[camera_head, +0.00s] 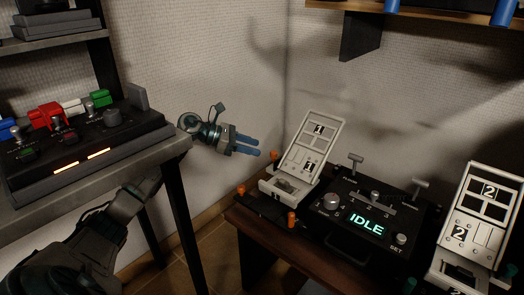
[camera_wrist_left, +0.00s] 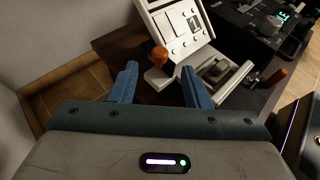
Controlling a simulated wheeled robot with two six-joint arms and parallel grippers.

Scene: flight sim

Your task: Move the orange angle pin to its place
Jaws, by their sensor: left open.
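My left gripper (camera_head: 250,146) is open and empty, above and behind the left pin. The other pin (camera_wrist_left: 277,77) is off to the right. My right gripper is not in view.
A black control box reading IDLE (camera_head: 366,222) stands right of the device, and a white panel marked 2 (camera_head: 480,210) beyond it. A grey table (camera_head: 150,157) with a black switch console (camera_head: 85,150) is at left. A wall shelf (camera_head: 430,15) hangs above.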

